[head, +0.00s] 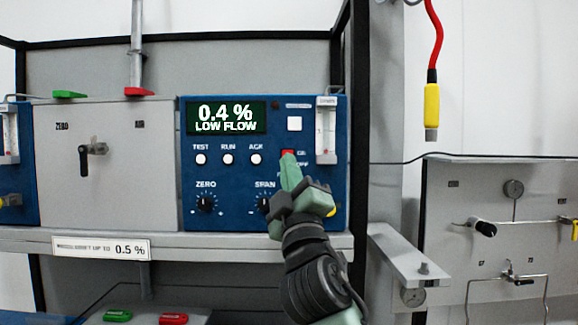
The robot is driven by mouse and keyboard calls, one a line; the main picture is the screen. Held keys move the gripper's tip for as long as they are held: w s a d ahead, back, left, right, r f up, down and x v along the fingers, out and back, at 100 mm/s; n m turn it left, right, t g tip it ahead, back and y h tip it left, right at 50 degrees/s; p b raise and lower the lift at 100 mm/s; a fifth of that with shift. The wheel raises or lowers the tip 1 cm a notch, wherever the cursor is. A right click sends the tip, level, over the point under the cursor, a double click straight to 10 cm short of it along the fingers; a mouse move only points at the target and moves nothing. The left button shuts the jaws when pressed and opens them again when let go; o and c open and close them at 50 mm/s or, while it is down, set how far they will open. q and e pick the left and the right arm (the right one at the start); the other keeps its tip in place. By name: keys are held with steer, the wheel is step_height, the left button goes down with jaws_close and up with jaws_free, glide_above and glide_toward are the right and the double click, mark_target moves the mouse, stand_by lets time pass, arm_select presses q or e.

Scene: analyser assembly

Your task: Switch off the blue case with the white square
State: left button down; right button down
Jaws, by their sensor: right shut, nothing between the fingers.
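The blue case (225,180) stands on the grey shelf, with a white square (294,124) at its upper right. Its display (226,117) is lit and reads "0.4 %" and "LOW FLOW". A red switch (288,153) sits below the white square, beside partly hidden lettering ending in "OFF". My right gripper (289,160) is shut and empty, its fingertips at the lower edge of the red switch. I cannot tell whether they touch it. The gripper hides part of the SPAN knob and the panel's lower right. My left gripper is not in view.
A flow tube (326,131) is fixed right of the white square. A grey panel with a black handle (92,151) stands left of the case. The shelf edge (200,241) runs below. A red cable with a yellow connector (432,106) hangs at the right.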

steer(key=shift+w+a, duration=0.1)
steer(key=w+f+b, duration=0.1)
steer(key=w+b, duration=0.3)
steer(key=w, duration=0.4)
steer(key=shift+w, duration=0.35)
steer(key=shift+f, duration=0.1)
stand_by(1.8)
steer(key=shift+w+b, duration=0.35)
steer(key=shift+w, duration=0.05)
